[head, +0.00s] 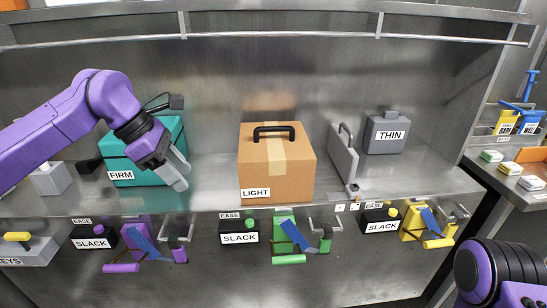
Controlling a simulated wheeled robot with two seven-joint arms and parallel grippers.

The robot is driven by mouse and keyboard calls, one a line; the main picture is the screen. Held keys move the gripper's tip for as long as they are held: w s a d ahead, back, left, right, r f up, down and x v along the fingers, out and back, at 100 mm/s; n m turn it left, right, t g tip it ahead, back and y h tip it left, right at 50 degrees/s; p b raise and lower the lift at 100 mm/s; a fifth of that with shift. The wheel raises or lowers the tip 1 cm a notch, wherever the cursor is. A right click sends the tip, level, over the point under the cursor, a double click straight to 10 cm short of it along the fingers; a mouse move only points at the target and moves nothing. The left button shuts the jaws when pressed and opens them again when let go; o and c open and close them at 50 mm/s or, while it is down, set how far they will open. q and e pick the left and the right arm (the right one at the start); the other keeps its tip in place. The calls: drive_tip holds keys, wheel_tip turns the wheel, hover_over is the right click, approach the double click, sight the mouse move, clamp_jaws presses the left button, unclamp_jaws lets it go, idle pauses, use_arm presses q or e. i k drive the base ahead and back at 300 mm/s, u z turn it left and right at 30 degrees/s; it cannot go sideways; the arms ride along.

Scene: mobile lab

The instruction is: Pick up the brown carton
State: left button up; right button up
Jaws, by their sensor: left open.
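The brown carton (262,168) stands upright on the steel shelf, near the middle of the head view. It has a tan tape strip, a black handle (274,131) on top and a label reading LIGHT. My left gripper (183,175) is open and empty, to the left of the carton and apart from it. It hangs in front of the teal case (122,170) marked FIRM and hides part of it. My right arm shows only at the bottom right corner; its gripper is out of view.
A thin grey panel (343,160) with a handle stands close right of the carton. A grey box (386,135) marked THIN is behind it. Below the shelf edge hang several black boxes marked SLACK and coloured clamps. A rail (270,35) runs above.

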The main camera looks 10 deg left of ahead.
sight(277, 161)
drive_tip(key=i, duration=0.85)
